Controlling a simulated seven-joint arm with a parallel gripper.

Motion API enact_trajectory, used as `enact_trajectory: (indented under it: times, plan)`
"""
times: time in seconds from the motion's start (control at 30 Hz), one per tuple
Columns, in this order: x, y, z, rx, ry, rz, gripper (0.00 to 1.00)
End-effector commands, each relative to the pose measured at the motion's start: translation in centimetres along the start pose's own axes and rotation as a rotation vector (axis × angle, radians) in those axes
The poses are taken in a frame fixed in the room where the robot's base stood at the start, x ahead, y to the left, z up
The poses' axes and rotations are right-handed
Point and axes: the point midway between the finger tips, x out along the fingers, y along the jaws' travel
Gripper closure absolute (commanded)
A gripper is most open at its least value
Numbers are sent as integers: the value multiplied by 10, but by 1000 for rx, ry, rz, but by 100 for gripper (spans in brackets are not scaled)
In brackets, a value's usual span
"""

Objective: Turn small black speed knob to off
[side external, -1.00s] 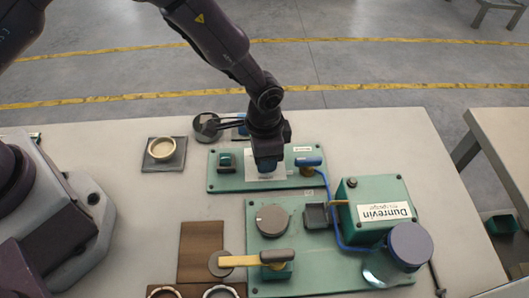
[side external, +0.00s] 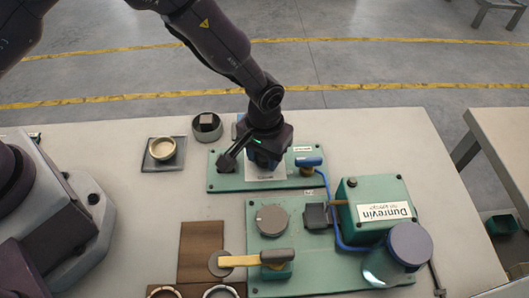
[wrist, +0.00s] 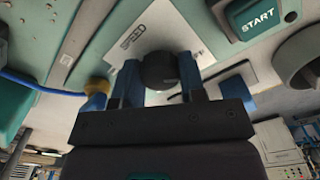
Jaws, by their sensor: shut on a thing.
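The small black speed knob (wrist: 158,70) sits on a white plate marked SPEED (wrist: 140,38) in the wrist view. The blue fingers of my gripper (wrist: 160,82) are on either side of it, and my gripper is shut on the knob. In the side view my gripper (side external: 264,162) points down at the white plate (side external: 268,177) on the rear green panel (side external: 290,183). The knob is hidden behind my gripper there. The knob's setting cannot be read.
A green START button (wrist: 262,14) is near the knob. A blue-handled valve (side external: 308,162) stands right of my gripper, with a blue hose. The front green panel holds a grey dial (side external: 271,220), a yellow lever (side external: 240,260) and a green Dunrevin box (side external: 362,194).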

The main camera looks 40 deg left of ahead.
Motion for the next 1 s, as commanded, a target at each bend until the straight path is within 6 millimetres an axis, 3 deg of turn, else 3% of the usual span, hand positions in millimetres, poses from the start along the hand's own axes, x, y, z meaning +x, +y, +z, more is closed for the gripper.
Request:
enact_trajectory:
  times: [0.3,0.8,0.83,0.93,1.0]
  plan:
    - [-1,1,-1,-103,2,2,86]
    - [-1,1,-1,-121,2,2,86]
    - [-1,1,-1,-121,2,2,58]
    - [-1,0,-1,-120,2,2,37]
    - [-1,0,-1,-120,2,2,37]
